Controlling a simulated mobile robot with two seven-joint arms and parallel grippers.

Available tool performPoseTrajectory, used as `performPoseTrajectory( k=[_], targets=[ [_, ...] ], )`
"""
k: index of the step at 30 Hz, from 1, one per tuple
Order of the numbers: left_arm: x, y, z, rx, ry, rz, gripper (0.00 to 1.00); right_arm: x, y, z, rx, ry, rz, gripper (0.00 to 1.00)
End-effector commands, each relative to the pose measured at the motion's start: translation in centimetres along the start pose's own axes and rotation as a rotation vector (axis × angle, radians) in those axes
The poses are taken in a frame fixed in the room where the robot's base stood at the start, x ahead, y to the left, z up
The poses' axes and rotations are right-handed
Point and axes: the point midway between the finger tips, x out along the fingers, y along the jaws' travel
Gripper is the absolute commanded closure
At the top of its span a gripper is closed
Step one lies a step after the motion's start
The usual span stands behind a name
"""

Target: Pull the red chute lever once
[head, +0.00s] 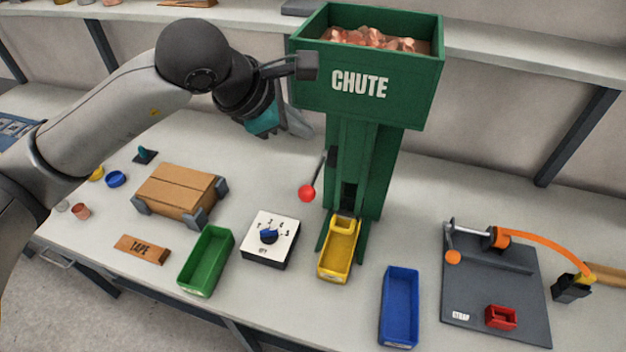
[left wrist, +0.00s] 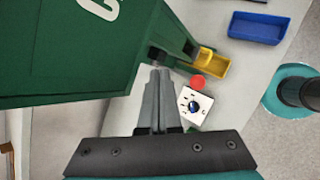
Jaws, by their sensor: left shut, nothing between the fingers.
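The red chute lever has a red ball knob (head: 306,193) on a thin dark rod at the left side of the green chute tower (head: 362,160). The knob also shows in the left wrist view (left wrist: 198,82), past my fingertips. My left gripper (head: 302,130) is beside the tower's left side, above and to the left of the knob in the head view. Its two fingers are shut together with nothing between them, and they look apart from the knob. In the left wrist view the fingers (left wrist: 158,75) hide part of the rod. My right gripper is not in view.
A green hopper (head: 362,90) marked CHUTE holds copper-coloured pieces. A yellow bin (head: 340,250) stands at the tower's foot. A white dial box (head: 270,240), a green bin (head: 206,262), a blue bin (head: 399,308) and a cardboard box (head: 178,193) stand nearby.

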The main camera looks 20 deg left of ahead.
Motion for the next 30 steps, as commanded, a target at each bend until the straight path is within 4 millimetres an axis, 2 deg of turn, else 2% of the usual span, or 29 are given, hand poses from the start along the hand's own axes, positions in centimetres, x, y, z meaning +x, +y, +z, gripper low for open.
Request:
performPoseTrajectory(
  k=[8, 14, 25, 30],
  targets=[
    [0.1, -0.1, 0.0, -0.001, -0.003, -0.002, 1.0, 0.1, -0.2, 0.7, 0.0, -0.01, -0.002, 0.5],
    [1.0, -0.8, -0.6, -0.001, -0.003, -0.003, 1.0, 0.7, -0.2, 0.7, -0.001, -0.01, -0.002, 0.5],
    [4.5, -3.4, -3.2, -0.001, -0.003, -0.005, 1.0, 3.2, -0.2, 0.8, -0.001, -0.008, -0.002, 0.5],
    [5.7, -4.2, -4.0, -0.001, -0.004, -0.002, 1.0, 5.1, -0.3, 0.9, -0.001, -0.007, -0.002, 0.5]
  ],
)
